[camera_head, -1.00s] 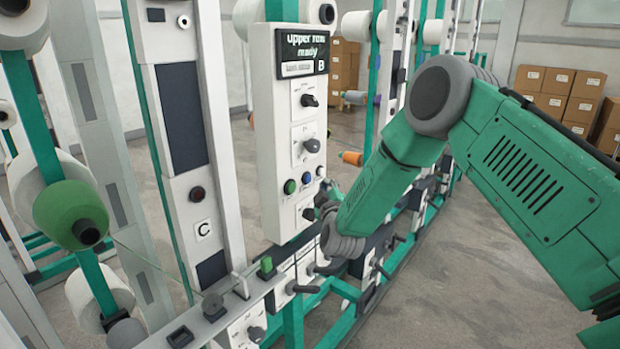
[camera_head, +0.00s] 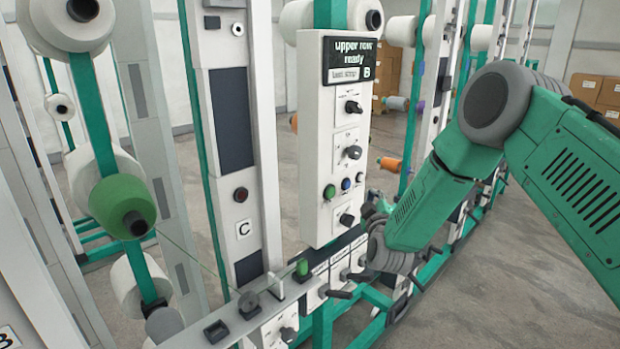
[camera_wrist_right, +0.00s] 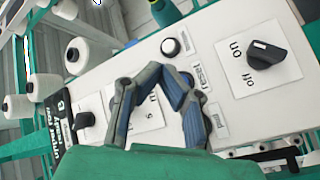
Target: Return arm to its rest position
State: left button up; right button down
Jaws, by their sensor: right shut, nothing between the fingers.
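My right arm reaches in from the right with its green links. My right gripper (camera_head: 374,208) is small and partly hidden behind its wrist, beside the lower right edge of the white panel B (camera_head: 318,222). My left gripper is out of view.
A green yarn package (camera_head: 118,200) and white cones (camera_head: 140,285) stand on the creel at left. A post marked C (camera_head: 235,150) is left of the panel. A rail (camera_head: 235,322) with small fittings runs below. Boxes (camera_head: 585,88) stand behind; floor (camera_head: 500,300) at lower right is clear.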

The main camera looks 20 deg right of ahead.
jog(key=s+a+f+g+y+b, duration=0.25)
jog(key=s+a+f, duration=0.2)
jog(key=f, duration=0.45)
jog(key=s+a+f+g+y+b, duration=0.25)
jog(key=s+f, duration=0.35)
jog(key=f, duration=0.3)
jog(key=s+a+f+g+y+b, duration=0.1)
jog(key=s+a+f+g+b, duration=0.25)
jog(key=f, duration=0.65)
jog(key=s+a+f+m+g+b, duration=0.1)
jog(key=s+f, duration=0.3)
jog(key=s, duration=0.7)
jog(key=s+a+f+m+g+y+b, duration=0.1)
jog(key=s+a+f+m+g+b, duration=0.1)
jog(key=s, duration=0.8)
jog(key=s+a+f+m+g+b, duration=0.1)
jog(key=s+f+g+b, duration=0.2)
jog(key=s+f+g, duration=0.2)
jog(key=s+f, duration=0.3)
jog(key=s, duration=0.3)
jog(key=shift+s+a+m, duration=0.2)
jog(key=shift+s+m, duration=0.1)
jog(key=shift+f, duration=0.1)
